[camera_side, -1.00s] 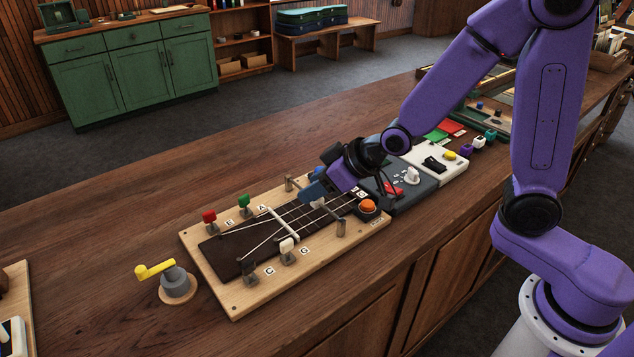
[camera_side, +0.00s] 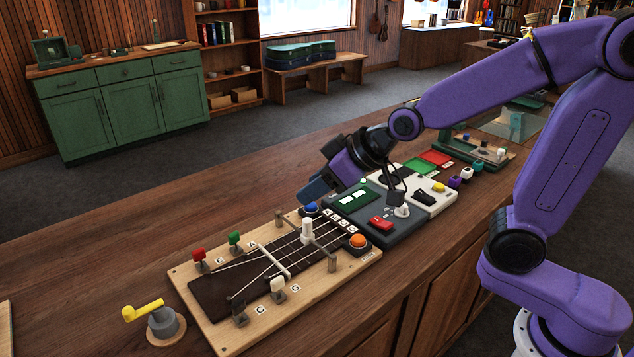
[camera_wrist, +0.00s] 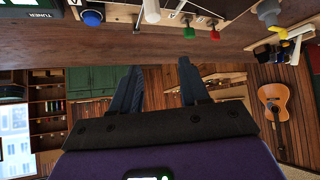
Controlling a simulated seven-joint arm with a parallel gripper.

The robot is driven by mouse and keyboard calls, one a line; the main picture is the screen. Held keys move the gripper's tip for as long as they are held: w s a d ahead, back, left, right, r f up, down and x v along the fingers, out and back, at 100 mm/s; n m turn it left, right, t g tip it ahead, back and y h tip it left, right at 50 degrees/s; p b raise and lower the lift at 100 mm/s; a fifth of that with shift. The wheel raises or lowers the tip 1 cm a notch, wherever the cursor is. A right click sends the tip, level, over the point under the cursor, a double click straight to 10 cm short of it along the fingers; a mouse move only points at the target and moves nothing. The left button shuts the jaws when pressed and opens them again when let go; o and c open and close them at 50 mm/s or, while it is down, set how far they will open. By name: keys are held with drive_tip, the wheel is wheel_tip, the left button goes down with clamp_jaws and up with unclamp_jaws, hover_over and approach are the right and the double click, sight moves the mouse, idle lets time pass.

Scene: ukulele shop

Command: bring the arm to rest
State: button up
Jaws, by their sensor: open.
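My purple arm reaches over the wooden counter from the right. My gripper (camera_side: 314,190) is raised above the far right end of the string board (camera_side: 204,322), beside the tuner unit, and touches nothing that I can see. In the wrist view its two dark blue fingers (camera_wrist: 160,75) stand apart with nothing between them; the room's floor and far furniture show beyond. The string board carries red, green, white and dark pegs, a white knob (camera_side: 307,231), a blue button (camera_side: 311,208) and an orange button (camera_side: 358,241).
A dark tuner box with a green panel (camera_side: 353,198) and red switch (camera_side: 381,223) adjoins the board. A pale box with a yellow button (camera_side: 438,187) lies beyond it. A yellow-handled crank (camera_side: 142,310) stands front left. The counter's left part (camera_side: 120,240) is clear.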

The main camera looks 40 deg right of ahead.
drive_tip(key=shift+r, duration=0.2)
drive_tip(key=s+d+f+n+g+h, duration=0.1)
drive_tip(key=s+d+f+n+g, duration=0.1)
drive_tip(key=s, duration=0.7)
drive_tip(key=s+d+f+n+g+h, duration=0.1)
drive_tip(key=s+d+f+n+g, duration=0.1)
drive_tip(key=s+d, duration=0.3)
drive_tip(key=s+d+f+n+g+h, duration=0.1)
drive_tip(key=s+d+f+n+g, duration=0.1)
drive_tip(key=s, duration=1)
drive_tip(key=shift+s+d+f+n+g+h, duration=0.15)
drive_tip(key=shift+s+d+n+g+h, duration=0.15)
drive_tip(key=shift+d+n+g, duration=0.45)
